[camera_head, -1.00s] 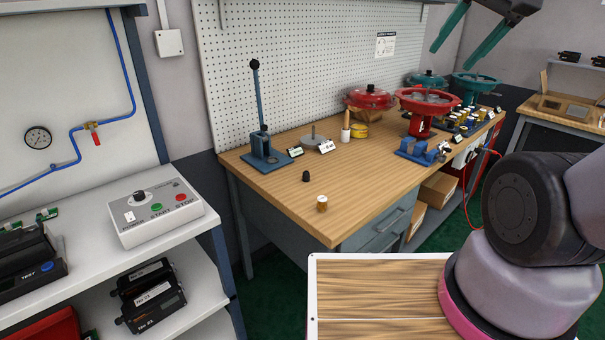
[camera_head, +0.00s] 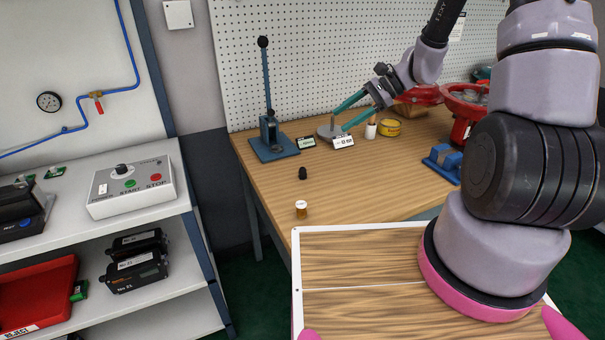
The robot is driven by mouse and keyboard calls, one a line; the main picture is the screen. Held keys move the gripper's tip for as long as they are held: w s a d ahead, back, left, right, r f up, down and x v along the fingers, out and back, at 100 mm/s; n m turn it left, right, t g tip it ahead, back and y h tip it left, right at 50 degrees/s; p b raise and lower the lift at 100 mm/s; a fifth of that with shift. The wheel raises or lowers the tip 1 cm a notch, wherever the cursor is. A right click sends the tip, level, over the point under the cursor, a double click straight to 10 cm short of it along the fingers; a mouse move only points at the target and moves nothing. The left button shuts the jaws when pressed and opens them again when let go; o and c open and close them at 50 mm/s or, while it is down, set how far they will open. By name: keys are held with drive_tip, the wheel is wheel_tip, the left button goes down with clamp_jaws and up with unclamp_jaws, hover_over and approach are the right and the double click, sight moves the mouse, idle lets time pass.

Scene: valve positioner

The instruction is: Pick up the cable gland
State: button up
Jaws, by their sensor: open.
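A small black piece (camera_head: 303,173), which looks like the cable gland, stands on the wooden bench top near its left front part. A small brass-coloured piece with a white top (camera_head: 301,209) stands in front of it, close to the bench's front edge. My gripper (camera_head: 340,118) has two teal fingers spread apart with nothing between them. It is above the bench, behind and to the right of the black piece in the picture, pointing left. It is clear of both small pieces.
A blue lever press (camera_head: 272,139) stands at the back left of the bench (camera_head: 370,190). Small label stands (camera_head: 343,141), a yellow tin (camera_head: 390,127), a blue fixture (camera_head: 443,163) and red valve actuators (camera_head: 467,105) are further right. The bench's front middle is clear.

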sight(304, 168)
drive_tip(key=f+m+y, duration=0.1)
drive_tip(key=f+m, duration=0.1)
drive_tip(key=f, duration=0.3)
drive_tip(key=w+a+f+m+t+y, duration=0.1)
drive_tip(key=f+m, duration=0.1)
drive_tip(key=f, duration=0.3)
drive_tip(key=w+f+m+t, duration=0.1)
drive_tip(key=f+m, duration=0.1)
drive_tip(key=f, duration=0.3)
drive_tip(key=shift+w+a+f+y, duration=0.2)
drive_tip(key=shift+a+f+y, duration=0.05)
drive_tip(key=shift+y, duration=0.15)
drive_tip(key=shift+m, duration=0.3)
drive_tip(key=x, duration=0.4)
drive_tip(key=shift+a+f, duration=0.3)
drive_tip(key=shift+x, duration=3.1)
drive_tip(key=shift+c, duration=0.3)
clamp_jaws()
